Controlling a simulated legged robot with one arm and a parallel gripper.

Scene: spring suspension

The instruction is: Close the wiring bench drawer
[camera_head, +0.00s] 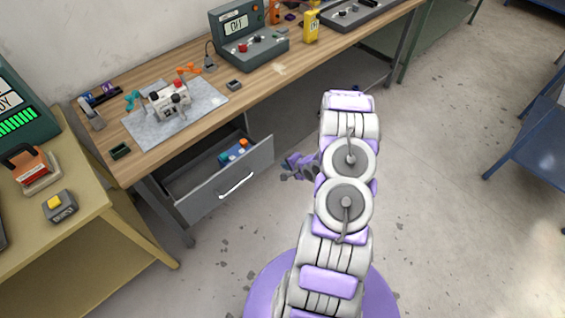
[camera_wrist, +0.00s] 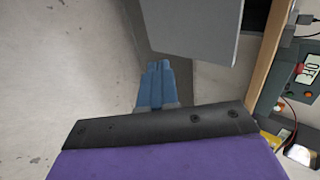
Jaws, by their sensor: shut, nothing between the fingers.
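The grey wiring bench drawer (camera_head: 210,198) is pulled out from under the wooden bench top, with blue, orange and other small parts inside it. Its front carries a curved white handle (camera_head: 236,186). My gripper (camera_head: 290,167) is just to the right of the drawer front, at about its height in the picture, and appears apart from it. In the wrist view, my gripper's blue fingers (camera_wrist: 155,72) are together and empty. A grey panel, likely the drawer front (camera_wrist: 195,30), stands beyond them at the top.
The wooden bench (camera_head: 250,88) holds a grey mat with a small device, a control box (camera_head: 248,38) and a yellow meter (camera_head: 311,26). A yellow table (camera_head: 100,190) stands at the left. A blue stand (camera_head: 530,130) is at the right. The floor between is clear.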

